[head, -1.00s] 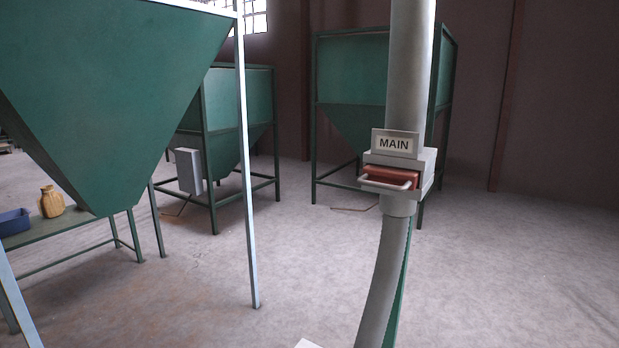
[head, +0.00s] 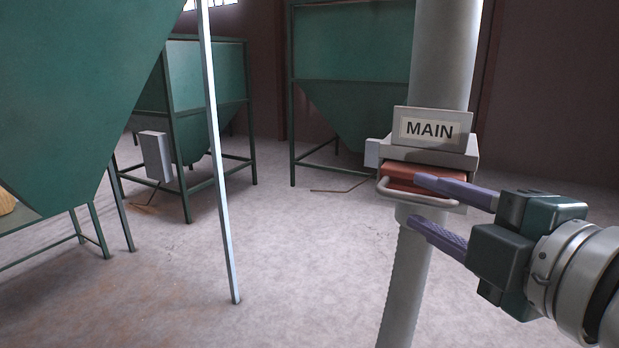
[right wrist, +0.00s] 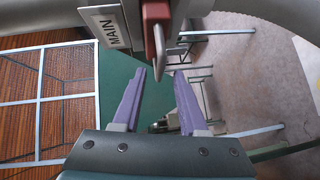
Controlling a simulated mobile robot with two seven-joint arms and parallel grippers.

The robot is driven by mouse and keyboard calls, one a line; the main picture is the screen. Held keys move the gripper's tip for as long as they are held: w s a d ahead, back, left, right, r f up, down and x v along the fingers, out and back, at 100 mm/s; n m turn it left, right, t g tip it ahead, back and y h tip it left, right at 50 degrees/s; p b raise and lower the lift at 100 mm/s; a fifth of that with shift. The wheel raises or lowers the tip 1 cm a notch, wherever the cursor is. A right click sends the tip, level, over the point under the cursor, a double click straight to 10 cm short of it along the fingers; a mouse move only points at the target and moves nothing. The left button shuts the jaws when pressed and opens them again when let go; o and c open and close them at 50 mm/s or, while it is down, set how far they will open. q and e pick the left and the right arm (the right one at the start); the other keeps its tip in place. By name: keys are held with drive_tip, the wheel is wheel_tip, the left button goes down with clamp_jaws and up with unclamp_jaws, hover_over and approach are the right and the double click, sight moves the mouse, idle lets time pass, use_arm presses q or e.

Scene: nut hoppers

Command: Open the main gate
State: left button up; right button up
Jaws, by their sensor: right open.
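The main gate is a red slide (head: 405,178) with a pale bar handle (head: 416,196) on its front, set in a grey housing on a vertical pipe (head: 445,50). A sign reading MAIN (head: 430,130) is above it. My right gripper (head: 413,199) is open and empty. In the head view its two purple fingers reach in from the right, the upper overlapping the slide's front and the lower below the handle. In the right wrist view the handle (right wrist: 159,62) lies just beyond the fingertips (right wrist: 154,72); I cannot tell whether they touch. My left gripper is not in view.
A large green hopper (head: 70,90) fills the left, with a pale leg (head: 218,170) standing on the floor. More green hoppers (head: 350,60) stand behind. The floor (head: 290,270) between the leg and the pipe is clear.

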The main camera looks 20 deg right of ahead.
sight(415, 201)
drive_tip(key=shift+w+d+f+p, duration=0.1)
drive_tip(key=shift+w+p, duration=0.1)
drive_tip(key=shift+w, duration=0.6)
drive_tip(key=shift+w+f+p, duration=0.1)
drive_tip(key=shift+w+p, duration=0.05)
drive_tip(key=shift+w, duration=0.6)
clamp_jaws()
